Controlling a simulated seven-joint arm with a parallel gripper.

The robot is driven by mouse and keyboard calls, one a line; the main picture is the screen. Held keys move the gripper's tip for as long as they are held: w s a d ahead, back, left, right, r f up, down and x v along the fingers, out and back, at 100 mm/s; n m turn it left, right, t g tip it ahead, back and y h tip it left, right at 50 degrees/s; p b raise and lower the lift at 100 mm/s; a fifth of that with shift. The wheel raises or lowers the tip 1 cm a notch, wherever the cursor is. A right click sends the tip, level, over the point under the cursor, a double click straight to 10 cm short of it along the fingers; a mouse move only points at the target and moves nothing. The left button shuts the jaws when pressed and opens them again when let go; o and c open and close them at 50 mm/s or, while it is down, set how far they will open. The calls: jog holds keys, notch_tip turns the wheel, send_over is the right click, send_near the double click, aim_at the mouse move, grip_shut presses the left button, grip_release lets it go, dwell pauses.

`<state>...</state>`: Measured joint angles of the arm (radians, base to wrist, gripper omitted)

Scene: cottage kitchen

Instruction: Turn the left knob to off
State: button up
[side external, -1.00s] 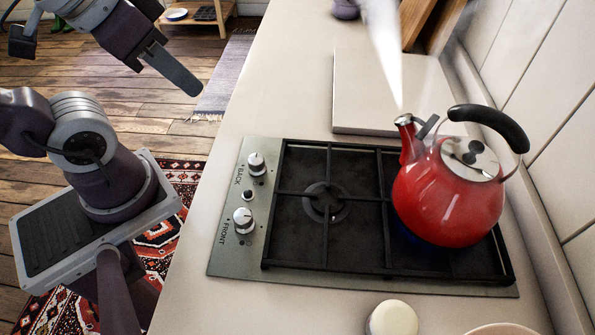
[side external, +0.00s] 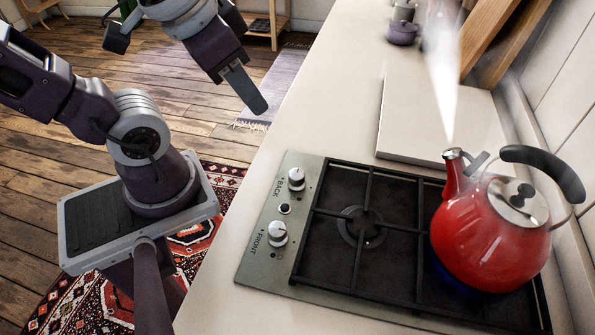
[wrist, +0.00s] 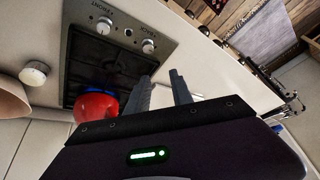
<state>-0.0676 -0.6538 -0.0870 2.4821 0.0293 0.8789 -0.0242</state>
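A steel cooktop (side external: 268,262) has two silver knobs on its left strip. The one marked BACK (side external: 297,179) is farther away, the one marked FRONT (side external: 278,233) is nearer. In the wrist view the FRONT knob (wrist: 105,25) is left of the BACK knob (wrist: 148,46). Their exact settings are too small to read. A red kettle (side external: 482,235) steams on the right burner, with a blue glow under it. My gripper (side external: 250,92) is up and left of the knobs, apart from them. In the wrist view my gripper (wrist: 162,90) shows two spread, empty fingers.
A small button (side external: 284,208) sits between the knobs. A pale board (side external: 440,125) lies behind the cooktop, and a purple pot (side external: 402,33) is farther back. A round white-topped object (wrist: 34,73) is near the cooktop in the wrist view. The counter left of the knobs is clear.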

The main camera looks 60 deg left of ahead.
jog(key=o, duration=0.4)
jog(key=w+f+g, duration=0.1)
jog(key=f, duration=0.1)
jog(key=w+f+g+y, duration=0.1)
jog(key=w+f, duration=0.1)
jog(key=w+a+f+g, duration=0.1)
jog(key=shift+w+f+m, duration=0.15)
jog(key=shift+f+m, duration=0.15)
jog(key=shift+f, duration=0.1)
jog(key=m+g+h, duration=0.1)
jog(key=g, duration=0.1)
send_over(298, 173)
jog(key=f, duration=0.5)
jog(key=shift+a+f, duration=0.2)
jog(key=shift+d+f+h, duration=0.2)
jog(key=shift+f+h, duration=0.1)
jog(key=shift+h, duration=0.1)
notch_tip(298, 173, down, 7)
jog(key=shift+r, duration=0.1)
grip_shut()
